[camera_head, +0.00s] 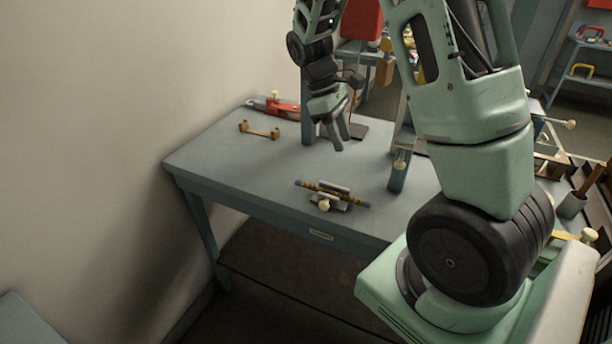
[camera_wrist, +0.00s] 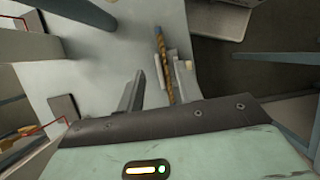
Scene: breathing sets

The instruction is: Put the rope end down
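A short brown rope (camera_head: 345,200) with blue ends lies across a small metal clamp (camera_head: 325,208) with a cream knob, near the front edge of the grey-blue table. In the wrist view the rope (camera_wrist: 161,50) runs down past the clamp, its lower part close to the gripper in the picture. My gripper (camera_head: 340,138) hangs above the table, behind and above the rope, fingers pointing down. Its fingers look apart, with nothing seen between them in the head view. In the wrist view one finger (camera_wrist: 133,92) shows clearly; the other is hard to separate from the clamp.
A brown two-post holder (camera_head: 260,131) and a red tool (camera_head: 280,107) are at the table's back left. Blue-grey uprights (camera_head: 400,160) stand on the table near my arm. The table's left part (camera_head: 220,155) is clear.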

